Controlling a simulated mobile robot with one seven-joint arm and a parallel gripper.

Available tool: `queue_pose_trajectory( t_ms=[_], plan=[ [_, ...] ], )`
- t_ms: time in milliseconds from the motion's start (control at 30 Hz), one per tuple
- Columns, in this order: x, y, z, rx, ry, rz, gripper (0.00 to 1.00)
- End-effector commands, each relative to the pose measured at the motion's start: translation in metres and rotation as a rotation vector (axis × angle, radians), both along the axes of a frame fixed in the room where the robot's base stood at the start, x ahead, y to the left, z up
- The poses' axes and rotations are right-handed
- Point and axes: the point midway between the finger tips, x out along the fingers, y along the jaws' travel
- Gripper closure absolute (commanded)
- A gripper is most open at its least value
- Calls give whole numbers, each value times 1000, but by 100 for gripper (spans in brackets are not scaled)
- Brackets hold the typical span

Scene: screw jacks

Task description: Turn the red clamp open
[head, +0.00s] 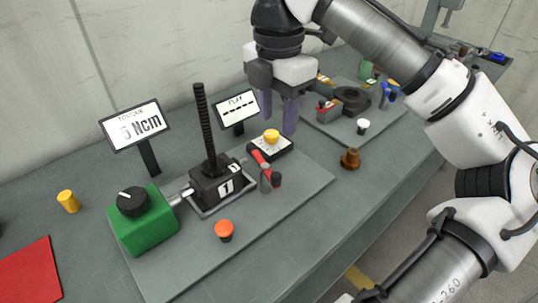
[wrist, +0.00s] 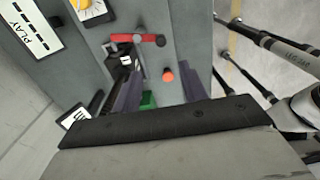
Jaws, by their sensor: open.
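The red clamp (head: 260,161) is a red lever beside the black screw jack (head: 213,184) marked 1, with a grey part and a dark knob at its near end. In the wrist view the red clamp (wrist: 137,38) lies near the top, with its dark end to the right. My gripper (head: 278,114) is open and empty, above and behind the clamp, its two purple fingers pointing down and apart from it. In the wrist view my gripper (wrist: 160,93) shows its fingers below the clamp in the picture, with nothing between them.
A green box (head: 142,227), an orange button (head: 224,230), two signs and a brown knob (head: 350,158) stand around. Another station lies behind right.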

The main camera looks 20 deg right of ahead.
Motion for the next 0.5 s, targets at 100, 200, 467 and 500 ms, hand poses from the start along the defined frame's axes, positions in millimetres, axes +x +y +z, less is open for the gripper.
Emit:
queue_pose_trajectory(
  t_ms=[100, 200, 467, 500],
  plan=[
    [0, 0, -12, 2, 2, 1, 57],
    [0, 1, -28, 4, 1, 3, 57],
    [-1, 0, -83, 0, 2, -1, 57],
    [-1, 0, -91, 1, 1, -2, 57]
  ],
)
